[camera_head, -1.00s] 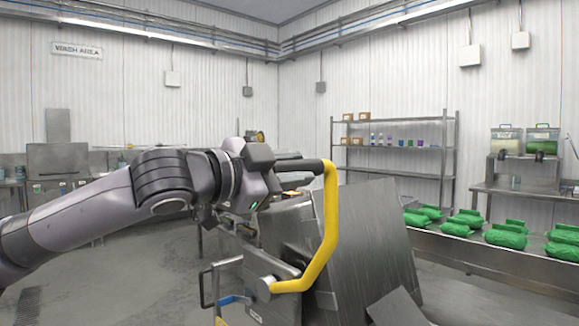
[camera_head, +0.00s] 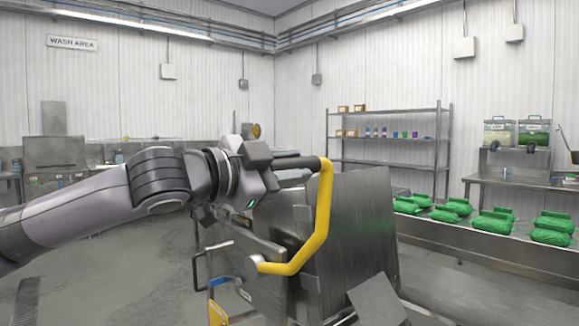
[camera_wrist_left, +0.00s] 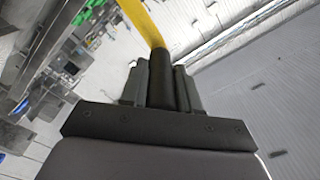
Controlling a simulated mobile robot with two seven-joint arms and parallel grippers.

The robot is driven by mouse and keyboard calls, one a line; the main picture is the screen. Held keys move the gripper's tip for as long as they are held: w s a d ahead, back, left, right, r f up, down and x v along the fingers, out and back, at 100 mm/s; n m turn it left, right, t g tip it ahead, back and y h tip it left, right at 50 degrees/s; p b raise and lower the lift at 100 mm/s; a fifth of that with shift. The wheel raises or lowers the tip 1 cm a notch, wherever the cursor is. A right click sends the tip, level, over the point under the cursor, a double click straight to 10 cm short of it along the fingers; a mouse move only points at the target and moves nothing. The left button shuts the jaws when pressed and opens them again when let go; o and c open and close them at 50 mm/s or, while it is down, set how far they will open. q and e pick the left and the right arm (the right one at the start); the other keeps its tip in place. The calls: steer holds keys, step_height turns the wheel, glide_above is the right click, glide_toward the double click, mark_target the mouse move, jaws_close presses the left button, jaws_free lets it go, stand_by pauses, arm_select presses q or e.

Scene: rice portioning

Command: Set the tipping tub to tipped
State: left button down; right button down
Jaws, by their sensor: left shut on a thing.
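The tipping tub (camera_head: 362,225) is a grey metal box in the middle of the head view. Its side walls look close to upright. A bent yellow lever (camera_head: 322,215) runs down its near side to a round pivot, with a black grip (camera_head: 312,163) at its top end. My left gripper (camera_head: 282,164) is shut on this black grip. In the left wrist view the fingers (camera_wrist_left: 161,84) close around the dark grip, and the yellow lever (camera_wrist_left: 143,20) leads away from it. The tub's inside is hidden. My right gripper is not in view.
A conveyor (camera_head: 450,246) with several green bags (camera_head: 492,220) runs along the right. A metal shelf (camera_head: 385,139) with small boxes stands at the back. A sheet-metal chute (camera_head: 378,301) is at the lower front. Open floor (camera_head: 120,285) lies at the left.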

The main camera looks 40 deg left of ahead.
arm_select(q)
steer(key=shift+f, duration=0.2)
steer(key=c, duration=0.8)
jaws_free()
steer(key=shift+r, duration=0.1)
steer(key=shift+s+a+b, duration=0.15)
steer(key=shift+s+b, duration=0.55)
steer(key=shift+s, duration=0.2)
steer(key=shift+s+a+b, duration=0.15)
steer(key=shift+s+b, duration=0.45)
steer(key=shift+s, duration=2.05)
steer(key=shift+s, duration=0.1)
